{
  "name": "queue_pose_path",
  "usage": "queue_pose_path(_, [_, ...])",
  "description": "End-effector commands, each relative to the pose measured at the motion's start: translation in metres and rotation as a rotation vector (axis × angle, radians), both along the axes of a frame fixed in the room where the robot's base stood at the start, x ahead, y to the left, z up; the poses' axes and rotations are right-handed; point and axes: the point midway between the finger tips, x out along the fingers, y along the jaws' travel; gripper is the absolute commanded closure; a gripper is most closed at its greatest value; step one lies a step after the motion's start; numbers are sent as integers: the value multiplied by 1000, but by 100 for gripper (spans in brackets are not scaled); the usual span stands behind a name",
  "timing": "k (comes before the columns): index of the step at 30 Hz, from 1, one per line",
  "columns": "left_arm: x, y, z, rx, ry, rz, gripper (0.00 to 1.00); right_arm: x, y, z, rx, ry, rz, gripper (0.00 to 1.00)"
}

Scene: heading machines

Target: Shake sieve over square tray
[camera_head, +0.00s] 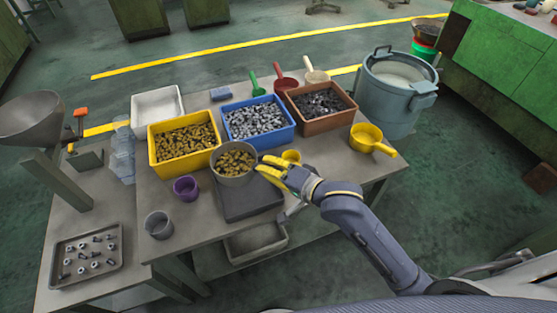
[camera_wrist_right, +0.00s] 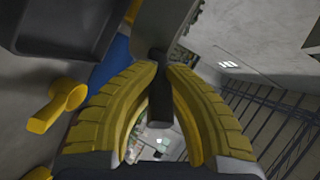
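The grey round sieve (camera_head: 233,176) holds brass-coloured pieces in the head view. My right gripper (camera_head: 262,167) is at its right side. In the right wrist view, the gripper's yellow fingers (camera_wrist_right: 160,85) are closed around a dark handle that joins the sieve's grey side (camera_wrist_right: 165,25). The dark square tray (camera_head: 250,206) lies on the table; the sieve overlaps its far left part in the head view, and the height between them is hard to tell. The tray also shows in the right wrist view (camera_wrist_right: 65,48). My left gripper is not in view.
Yellow (camera_head: 157,161), blue (camera_head: 228,133) and brown (camera_head: 294,113) bins of parts stand behind the sieve. A purple cup (camera_head: 186,188), a grey cup (camera_head: 158,225) and a yellow scoop (camera_head: 366,139) stand around. A metal tray with bolts (camera_head: 70,271) lies at left.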

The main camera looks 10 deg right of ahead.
Motion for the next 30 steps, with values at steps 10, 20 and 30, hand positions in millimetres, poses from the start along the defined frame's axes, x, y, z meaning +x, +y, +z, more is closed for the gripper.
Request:
queue_pose_path(10, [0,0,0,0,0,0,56,0,1,-16,2,-1,0,100])
queue_pose_path(20, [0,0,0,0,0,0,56,1,0,-32,2,-2,-2,100])
queue_pose_path(30, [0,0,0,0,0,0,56,0,0,-36,3,-2,-1,100])
